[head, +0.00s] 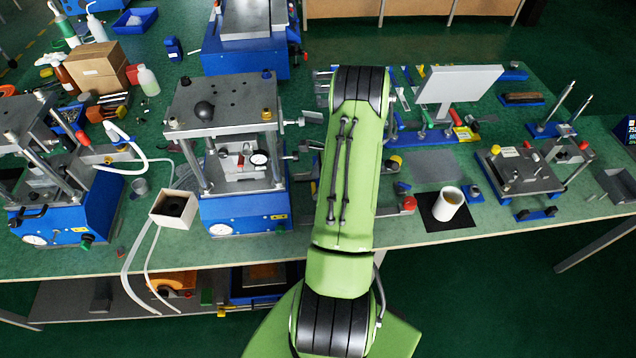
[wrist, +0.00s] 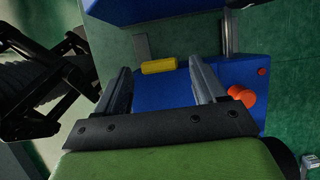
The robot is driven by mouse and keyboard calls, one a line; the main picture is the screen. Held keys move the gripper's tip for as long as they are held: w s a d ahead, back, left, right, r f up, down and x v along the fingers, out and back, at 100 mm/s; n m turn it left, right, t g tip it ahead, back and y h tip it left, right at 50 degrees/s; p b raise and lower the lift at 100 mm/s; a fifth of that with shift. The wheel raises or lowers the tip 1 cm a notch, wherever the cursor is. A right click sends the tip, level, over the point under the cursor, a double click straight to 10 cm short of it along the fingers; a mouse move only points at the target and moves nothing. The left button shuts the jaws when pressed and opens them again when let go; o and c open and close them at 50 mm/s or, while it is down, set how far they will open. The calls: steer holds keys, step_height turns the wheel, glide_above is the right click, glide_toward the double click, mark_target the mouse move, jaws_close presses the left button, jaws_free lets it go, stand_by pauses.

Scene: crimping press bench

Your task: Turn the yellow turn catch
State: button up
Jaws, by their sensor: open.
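The yellow turn catch (wrist: 158,66) is a short yellow cylinder in the wrist view, lying crosswise at the left edge of a blue machine body (wrist: 240,70). My gripper (wrist: 160,73) is open, with its two grey fingers pointing toward the catch, one to each side of it in the picture. I see no contact, and the remaining distance is hard to judge. In the head view my green arm hides the gripper, and I cannot tell which yellow part there is this catch.
An orange-red knob (wrist: 241,96) sits close to the right finger. A metal post (wrist: 226,35) rises behind, and a blue block overhangs at the top. Dark linkage (wrist: 45,85) stands at left. In the head view, a press (head: 245,210) and a white cup (head: 447,205) flank my arm.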

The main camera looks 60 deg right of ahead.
steer(key=shift+a+f, duration=0.1)
steer(key=shift+f, duration=0.1)
steer(key=c, duration=1.1)
steer(key=shift+o, duration=0.2)
